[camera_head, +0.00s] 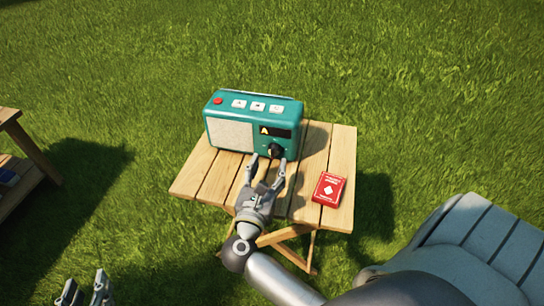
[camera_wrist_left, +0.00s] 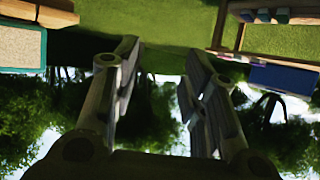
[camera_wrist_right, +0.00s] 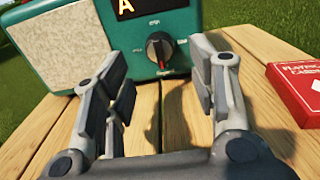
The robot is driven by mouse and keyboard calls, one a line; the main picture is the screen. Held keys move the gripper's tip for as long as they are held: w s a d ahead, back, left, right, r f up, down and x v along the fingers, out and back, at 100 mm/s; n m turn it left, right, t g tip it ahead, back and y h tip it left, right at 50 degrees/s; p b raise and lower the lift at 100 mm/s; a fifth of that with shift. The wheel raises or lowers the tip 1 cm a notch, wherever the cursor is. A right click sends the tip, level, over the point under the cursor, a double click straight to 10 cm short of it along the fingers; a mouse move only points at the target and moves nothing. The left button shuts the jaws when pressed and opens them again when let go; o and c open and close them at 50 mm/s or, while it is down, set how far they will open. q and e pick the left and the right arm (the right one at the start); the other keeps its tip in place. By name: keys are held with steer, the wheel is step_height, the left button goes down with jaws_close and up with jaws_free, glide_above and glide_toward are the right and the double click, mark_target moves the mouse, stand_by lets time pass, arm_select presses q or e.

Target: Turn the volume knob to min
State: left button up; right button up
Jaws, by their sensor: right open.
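A teal radio (camera_head: 233,108) stands on the wooden garden table. Its black volume knob (camera_head: 276,151) sits low at the right of its front; in the right wrist view the knob (camera_wrist_right: 159,47) has a red pointer mark aimed down, with small labels around it. My right gripper (camera_head: 269,160) is open and empty in front of the knob, its fingers pointing at it; in the right wrist view the knob shows between and beyond the fingers, apart from them. My left gripper (camera_head: 85,283) is open and empty at the lower left, away from the table.
A red playing-card box (camera_head: 329,188) lies on the table (camera_head: 203,172), right of my right gripper. Another wooden table (camera_head: 28,150) stands at the left edge with items on its lower shelf. A grey slatted chair (camera_head: 470,245) is at the lower right. Grass surrounds everything.

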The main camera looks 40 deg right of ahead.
mark_target(272, 156)
arm_select(q)
steer(key=shift+w+d+r+t, duration=0.2)
steer(key=shift+w+r+t, duration=0.25)
steer(key=shift+r, duration=0.35)
arm_select(e)
steer(key=shift+x, duration=2.3)
